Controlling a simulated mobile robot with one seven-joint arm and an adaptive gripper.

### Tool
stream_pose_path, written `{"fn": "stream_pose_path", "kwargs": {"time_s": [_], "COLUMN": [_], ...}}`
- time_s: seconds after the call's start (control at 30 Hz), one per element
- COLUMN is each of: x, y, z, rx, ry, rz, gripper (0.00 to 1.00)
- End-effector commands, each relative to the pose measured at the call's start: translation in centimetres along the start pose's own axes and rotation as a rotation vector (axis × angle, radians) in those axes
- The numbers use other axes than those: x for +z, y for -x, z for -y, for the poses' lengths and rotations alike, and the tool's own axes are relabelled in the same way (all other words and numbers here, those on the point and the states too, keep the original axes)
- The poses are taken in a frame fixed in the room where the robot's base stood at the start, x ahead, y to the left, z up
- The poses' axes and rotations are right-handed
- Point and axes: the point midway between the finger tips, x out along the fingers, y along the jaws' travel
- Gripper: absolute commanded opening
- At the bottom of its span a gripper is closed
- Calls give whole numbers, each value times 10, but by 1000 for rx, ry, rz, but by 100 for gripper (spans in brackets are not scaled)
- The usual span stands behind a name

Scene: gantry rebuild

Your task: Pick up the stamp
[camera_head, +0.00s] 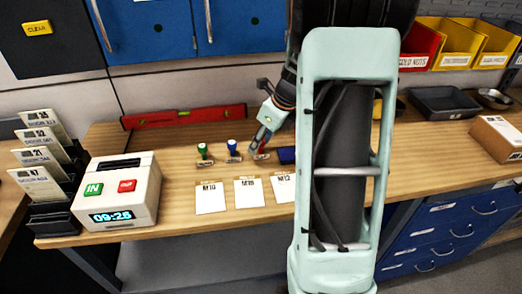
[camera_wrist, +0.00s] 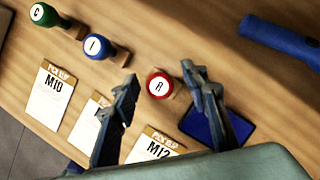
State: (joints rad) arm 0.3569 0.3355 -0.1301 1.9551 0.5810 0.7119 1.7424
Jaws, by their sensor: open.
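Three stamps stand in a row on the wooden bench: a green one marked C (camera_wrist: 42,14), a blue one marked I (camera_wrist: 97,46) and a red one marked R (camera_wrist: 158,85). In the head view I see the green stamp (camera_head: 203,151) and blue stamp (camera_head: 233,149) at the left; the red one is partly hidden by my gripper. My gripper (camera_wrist: 160,80) is open, with one finger on each side of the red stamp's round top in the wrist view. I see gaps between the fingers and the stamp.
Cards M10 (camera_head: 210,198), M18 (camera_head: 249,193) and M12 (camera_head: 283,188) lie in front of the stamps. A blue pad (camera_wrist: 238,128) lies beside the right finger. A red level (camera_head: 184,117) lies behind; a time clock (camera_head: 117,190) stands left.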

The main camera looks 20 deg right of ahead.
Motion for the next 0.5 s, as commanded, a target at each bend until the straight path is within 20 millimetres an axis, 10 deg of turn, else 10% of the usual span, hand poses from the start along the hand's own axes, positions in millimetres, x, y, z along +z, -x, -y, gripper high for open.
{"fn": "stream_pose_path", "kwargs": {"time_s": [0.2,0.5], "x": [0,0], "y": [0,0], "z": [0,0], "rx": [0,0], "ry": [0,0], "rz": [0,0], "gripper": [39,6]}}
